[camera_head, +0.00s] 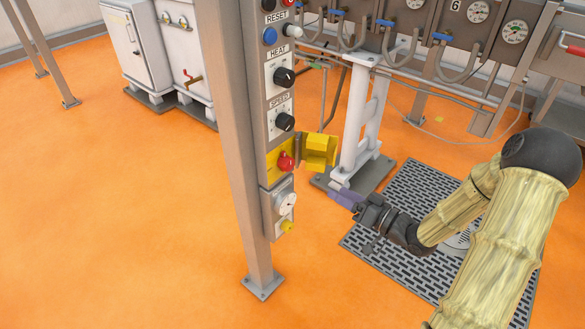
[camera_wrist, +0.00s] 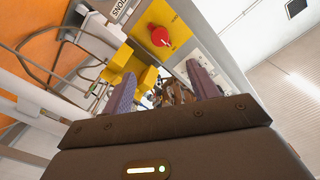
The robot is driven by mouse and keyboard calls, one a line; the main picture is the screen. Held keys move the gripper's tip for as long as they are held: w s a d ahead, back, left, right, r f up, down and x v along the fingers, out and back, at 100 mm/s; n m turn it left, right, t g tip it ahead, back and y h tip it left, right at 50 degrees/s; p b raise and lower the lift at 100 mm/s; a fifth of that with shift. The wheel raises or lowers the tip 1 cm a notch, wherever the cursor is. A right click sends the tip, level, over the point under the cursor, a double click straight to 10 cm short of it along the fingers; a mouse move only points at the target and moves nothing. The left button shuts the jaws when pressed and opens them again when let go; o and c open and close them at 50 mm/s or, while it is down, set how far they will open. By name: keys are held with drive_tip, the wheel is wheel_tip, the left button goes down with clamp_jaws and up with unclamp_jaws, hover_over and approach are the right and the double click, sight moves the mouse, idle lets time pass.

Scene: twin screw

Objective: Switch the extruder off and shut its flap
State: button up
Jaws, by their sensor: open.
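The red switch knob (camera_head: 286,162) sits on a yellow plate (camera_head: 273,161) low on the control panel. It also shows in the wrist view (camera_wrist: 159,36), with a pale mark at its edge; I cannot read its setting. The yellow flap (camera_head: 320,151) stands open, sticking out to the right of the plate in the head view. In the wrist view the flap (camera_wrist: 121,57) is left of and below the knob. My gripper (camera_head: 341,194) is open, its purple fingers (camera_wrist: 162,88) apart with nothing gripped. It is right of and below the knob and flap, apart from both.
Above the switch are the SPEED knob (camera_head: 285,122), HEAT knob (camera_head: 284,77) and a blue button (camera_head: 270,36). A round white dial (camera_head: 287,202) and small yellow knob (camera_head: 287,226) are below. A white stand (camera_head: 361,120) rises behind the flap. Orange floor is free at left.

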sight(291, 165)
drive_tip(key=b+x, duration=0.2)
drive_tip(key=x, duration=1.5)
drive_tip(key=shift+w+a+b, duration=0.15)
drive_tip(key=shift+b, duration=0.15)
drive_tip(key=c, duration=1)
